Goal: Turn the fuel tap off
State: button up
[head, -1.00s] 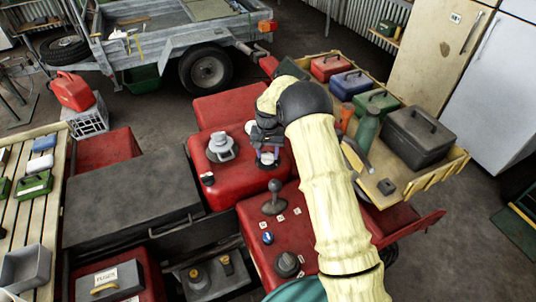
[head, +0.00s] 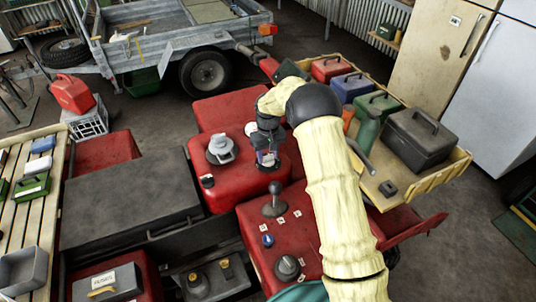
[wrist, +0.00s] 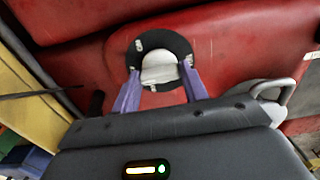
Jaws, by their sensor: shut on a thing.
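The fuel tap (wrist: 160,68) appears to be the pale round handle on a dark ring plate with small white marks, set in the red bodywork in the wrist view. My gripper (wrist: 160,82) has its two purple fingers on either side of the pale handle and is shut on it. In the head view my gripper (head: 267,157) points down at the red tank (head: 232,183), and it hides most of the tap. I cannot read the marks or tell the tap's setting.
A grey filler cap (head: 220,149) stands left of my gripper. A black-knobbed lever (head: 275,203), a blue knob (head: 268,240) and a dark dial (head: 287,267) sit nearer on the red panel. A wooden tray (head: 430,178) with several boxes and a green bottle (head: 367,132) is at right.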

aim_at(270, 156)
jog(key=shift+w+r, duration=0.1)
jog(key=o, duration=1)
notch_tip(270, 156, up, 17)
jog(key=b, duration=0.2)
jog(key=shift+r+b, duration=0.15)
jog(key=shift+b, duration=0.15)
jog(key=s+d+f+m+t, duration=0.1)
jog(key=s+d, duration=0.3)
jog(key=s, duration=0.6)
jog(key=s+d+f+m, duration=0.2)
jog(key=s+d, duration=0.3)
jog(key=s, duration=0.5)
jog(key=s+d+f+m+t, duration=0.1)
jog(key=s+d, duration=0.3)
jog(key=s, duration=0.6)
jog(key=shift+s+d+f+m+t, duration=0.1)
jog(key=shift+s+f+m+t, duration=0.05)
jog(key=shift+f, duration=0.3)
jog(key=shift+s+d+f+m+t, duration=0.1)
jog(key=shift+s+f+m+t, duration=0.05)
jog(key=shift+f, duration=0.25)
